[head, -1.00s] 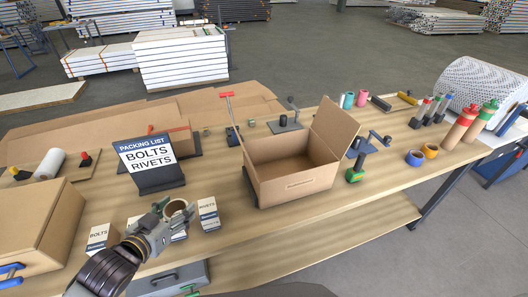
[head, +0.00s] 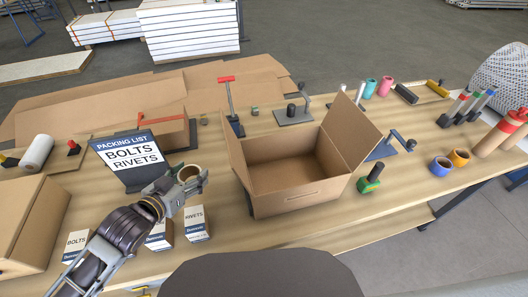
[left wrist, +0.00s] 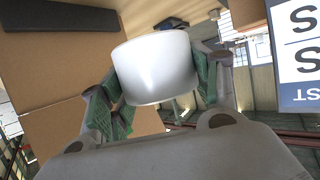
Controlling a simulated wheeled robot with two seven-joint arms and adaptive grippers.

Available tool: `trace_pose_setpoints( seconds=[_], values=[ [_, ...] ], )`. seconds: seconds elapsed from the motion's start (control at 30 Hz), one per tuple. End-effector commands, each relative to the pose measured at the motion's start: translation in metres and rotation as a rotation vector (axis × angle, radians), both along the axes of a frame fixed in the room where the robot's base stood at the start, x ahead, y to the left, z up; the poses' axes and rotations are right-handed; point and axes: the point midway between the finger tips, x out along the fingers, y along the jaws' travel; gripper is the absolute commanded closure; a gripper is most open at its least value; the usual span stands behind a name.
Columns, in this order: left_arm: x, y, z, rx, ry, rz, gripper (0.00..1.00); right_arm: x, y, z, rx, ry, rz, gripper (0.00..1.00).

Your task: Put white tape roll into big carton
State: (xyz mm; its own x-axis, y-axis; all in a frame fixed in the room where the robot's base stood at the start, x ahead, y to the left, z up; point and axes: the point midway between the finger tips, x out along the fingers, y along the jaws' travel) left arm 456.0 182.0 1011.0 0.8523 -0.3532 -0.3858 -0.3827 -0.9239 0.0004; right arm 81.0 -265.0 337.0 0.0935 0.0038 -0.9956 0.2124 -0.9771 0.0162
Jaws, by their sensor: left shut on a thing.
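The white tape roll (head: 190,171) is in my left gripper (head: 189,184), which is shut on it. In the left wrist view the white roll (left wrist: 155,68) sits between the two green-padded fingers of that gripper (left wrist: 160,82). In the head view the roll is in front of the packing-list sign, to the left of the open carton. The brown carton (head: 290,202) stands open in the middle of the table, its flaps up and the visible inside empty. My right gripper is not in view.
The packing-list sign (head: 128,150) stands behind the left gripper. Small labelled boxes, including a rivets box (head: 194,223), stand near the front edge. A larger carton (head: 28,215) is at far left. A red-handled tool (head: 228,95) stands behind the open carton.

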Motion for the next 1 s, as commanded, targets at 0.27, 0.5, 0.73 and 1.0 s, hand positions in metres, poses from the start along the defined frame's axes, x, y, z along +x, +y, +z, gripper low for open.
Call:
trace_pose_setpoints(
  seconds=[0.27, 0.5, 0.73, 1.0],
  values=[
    [0.0, 0.0, 0.0, 0.0, 0.0, 0.0, 0.62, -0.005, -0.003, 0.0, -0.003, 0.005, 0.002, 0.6],
    [0.003, -0.001, 0.001, 0.0, -0.001, 0.001, 0.62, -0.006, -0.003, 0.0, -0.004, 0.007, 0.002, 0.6],
    [0.014, -0.005, 0.001, -0.001, -0.002, 0.001, 0.62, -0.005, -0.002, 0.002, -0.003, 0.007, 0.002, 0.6],
    [0.03, -0.012, 0.001, -0.001, -0.002, 0.0, 0.62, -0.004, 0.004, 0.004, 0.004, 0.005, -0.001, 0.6]
  ],
)
